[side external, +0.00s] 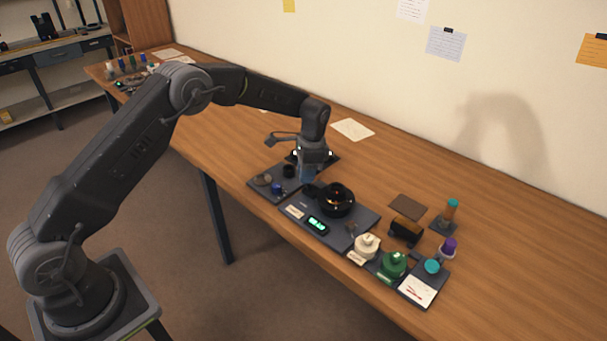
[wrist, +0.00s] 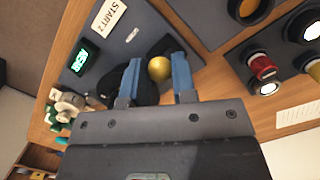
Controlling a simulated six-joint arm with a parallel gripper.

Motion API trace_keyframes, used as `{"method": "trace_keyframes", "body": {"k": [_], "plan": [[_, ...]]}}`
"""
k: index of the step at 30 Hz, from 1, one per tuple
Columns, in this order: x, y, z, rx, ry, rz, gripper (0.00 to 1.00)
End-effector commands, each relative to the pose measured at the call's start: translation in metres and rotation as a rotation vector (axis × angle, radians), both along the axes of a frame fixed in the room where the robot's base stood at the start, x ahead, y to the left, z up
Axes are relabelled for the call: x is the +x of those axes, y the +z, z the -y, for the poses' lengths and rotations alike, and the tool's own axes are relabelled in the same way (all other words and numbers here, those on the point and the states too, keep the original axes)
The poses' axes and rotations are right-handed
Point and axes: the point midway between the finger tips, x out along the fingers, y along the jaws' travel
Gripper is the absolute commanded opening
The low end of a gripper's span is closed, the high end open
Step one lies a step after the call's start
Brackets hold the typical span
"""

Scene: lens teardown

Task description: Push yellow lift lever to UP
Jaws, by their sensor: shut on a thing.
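The yellow lift lever's round knob (wrist: 159,69) shows in the wrist view, between the two blue fingers of my gripper (wrist: 155,60). The fingers are closed in on the knob from both sides. The lever's shaft is hidden, so its position cannot be read. A dark round part (wrist: 117,88) sits beside the left finger, on the dark base plate (wrist: 135,35). In the side view my gripper (side external: 306,178) points down at the left end of that base plate, beside the black round device (side external: 336,199). The knob is hidden there.
A green-lit display (side external: 317,224) is on the front of the plate. A cream knobbed part (side external: 366,246) and a green one (side external: 393,263) stand to the right. A dark tray (side external: 259,191) with small parts lies to the left. The table behind (side external: 420,170) is mostly free.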

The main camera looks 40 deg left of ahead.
Motion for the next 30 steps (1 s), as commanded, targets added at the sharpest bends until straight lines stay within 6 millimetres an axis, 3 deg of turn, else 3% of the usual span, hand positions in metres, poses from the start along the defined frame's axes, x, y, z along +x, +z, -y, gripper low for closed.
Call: {"method": "trace_keyframes", "body": {"k": [12,26,27,30], "plan": [[0.014,0.000,0.000,0.001,-0.001,-0.172,0.00],[0.014,0.001,0.000,0.001,-0.001,-0.202,0.00],[0.014,0.001,0.000,0.000,-0.001,-0.202,0.27],[0.014,0.002,0.000,0.000,0.000,-0.202,0.37]]}}
